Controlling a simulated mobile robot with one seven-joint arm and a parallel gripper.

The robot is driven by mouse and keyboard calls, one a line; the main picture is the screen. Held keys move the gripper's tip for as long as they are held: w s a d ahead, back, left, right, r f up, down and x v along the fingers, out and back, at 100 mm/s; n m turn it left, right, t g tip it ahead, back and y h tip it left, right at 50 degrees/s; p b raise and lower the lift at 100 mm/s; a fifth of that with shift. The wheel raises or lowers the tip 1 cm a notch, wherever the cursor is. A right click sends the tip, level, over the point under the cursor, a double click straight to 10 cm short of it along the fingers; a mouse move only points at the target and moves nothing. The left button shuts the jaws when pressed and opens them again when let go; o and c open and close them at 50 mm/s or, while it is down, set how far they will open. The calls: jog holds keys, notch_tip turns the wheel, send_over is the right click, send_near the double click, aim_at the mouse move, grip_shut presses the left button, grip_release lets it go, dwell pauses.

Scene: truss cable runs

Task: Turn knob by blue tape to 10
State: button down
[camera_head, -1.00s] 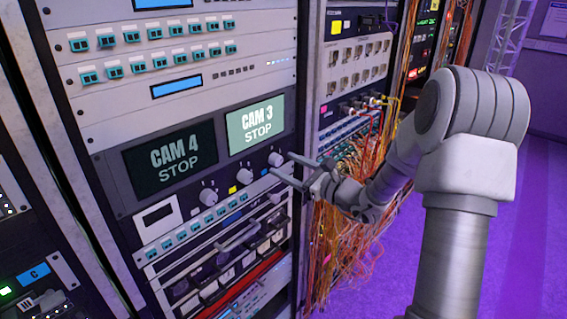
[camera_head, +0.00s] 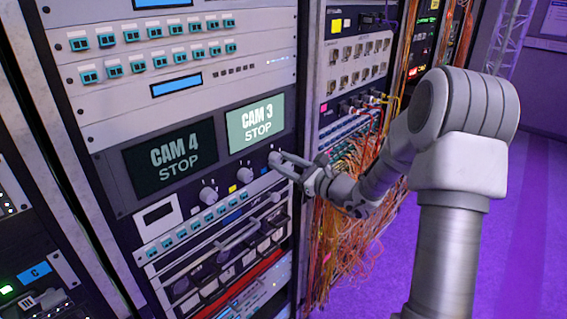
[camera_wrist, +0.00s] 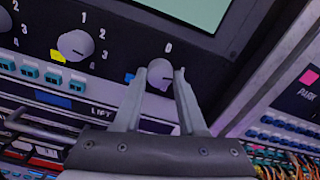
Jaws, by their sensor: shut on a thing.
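The pale round knob by the blue tape (camera_wrist: 160,76) sits on the dark panel, with a "0" printed above it. The small piece of blue tape (camera_wrist: 129,77) is just left of the knob. My gripper (camera_wrist: 164,72) is shut on this knob, one finger on each side. In the head view my gripper (camera_head: 279,163) reaches in from the right to the rightmost knob (camera_head: 273,158), its fingers partly covering it. The exact pointer direction is too small to read.
A middle knob (camera_wrist: 76,44) with yellow tape (camera_wrist: 57,56) stands to the left, and another knob (camera_head: 208,195) is further left. The CAM 3 STOP screen (camera_head: 256,124) is above. Loose orange cables (camera_head: 350,225) hang to the right, below my forearm.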

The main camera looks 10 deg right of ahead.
jog(key=shift+m+p, duration=0.35)
jog(key=shift+m, duration=0.05)
jog(key=m+p, duration=0.2)
jog(key=m, duration=0.1)
jog(key=shift+r, duration=0.15)
jog(key=m+p, duration=0.3)
jog(key=shift+m, duration=0.3)
jog(key=m+p, duration=0.3)
jog(key=shift+r+m, duration=0.1)
jog(key=shift+m, duration=0.2)
jog(key=shift+m+p, duration=1.7)
jog(key=shift+m, duration=0.2)
jog(key=shift+f, duration=0.2)
jog(key=shift+c, duration=2.4)
grip_release()
jog(key=shift+s, duration=0.15)
